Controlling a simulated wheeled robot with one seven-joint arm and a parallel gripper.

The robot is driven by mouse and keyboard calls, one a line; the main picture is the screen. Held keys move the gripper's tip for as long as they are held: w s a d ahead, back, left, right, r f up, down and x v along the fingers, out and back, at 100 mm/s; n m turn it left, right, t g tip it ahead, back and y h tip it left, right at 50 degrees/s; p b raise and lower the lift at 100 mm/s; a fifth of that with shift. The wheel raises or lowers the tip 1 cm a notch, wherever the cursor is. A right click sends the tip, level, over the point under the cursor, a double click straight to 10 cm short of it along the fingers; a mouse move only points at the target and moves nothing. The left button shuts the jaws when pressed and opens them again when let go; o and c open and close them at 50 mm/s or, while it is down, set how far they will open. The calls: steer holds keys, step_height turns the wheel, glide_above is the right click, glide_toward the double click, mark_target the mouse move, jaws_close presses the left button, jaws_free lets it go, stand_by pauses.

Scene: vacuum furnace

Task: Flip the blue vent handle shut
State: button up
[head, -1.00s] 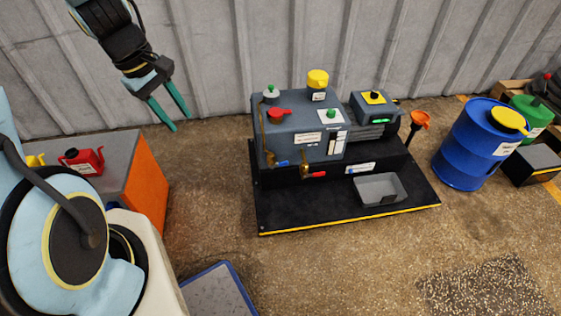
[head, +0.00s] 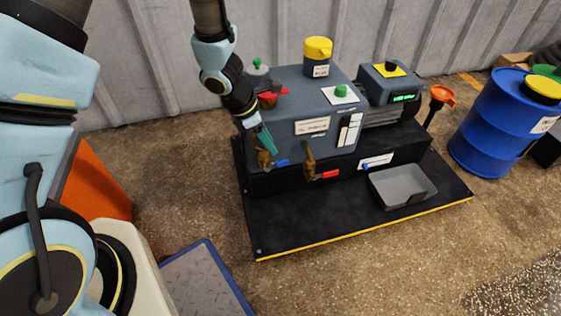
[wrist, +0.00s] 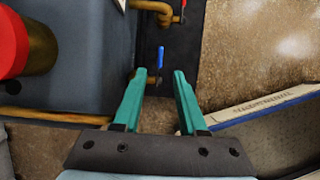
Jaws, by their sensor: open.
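The blue vent handle (head: 281,163) sticks out to the right from a brass valve (head: 264,158) low on the front left of the grey furnace unit (head: 310,110). In the wrist view the blue handle (wrist: 160,57) lies ahead of the fingertips, between their lines and apart from them. My gripper (head: 268,146) is just above and behind the handle in the head view, pointing down. In the wrist view my gripper (wrist: 163,75) has its two green fingers apart with nothing between them. The brass valve body is partly hidden behind the gripper in the head view.
A second brass valve with a red handle (head: 328,174) sits just right of the blue one. A grey tray (head: 402,187) stands on the black base (head: 320,220). A red-topped brass part (wrist: 25,50) is close on the left in the wrist view.

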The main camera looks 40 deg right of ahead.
mark_target(282, 161)
steer(key=b+x, duration=0.3)
steer(key=x, duration=0.6)
steer(key=shift+s+d+f, duration=0.1)
steer(key=shift+f, duration=0.2)
jaws_close()
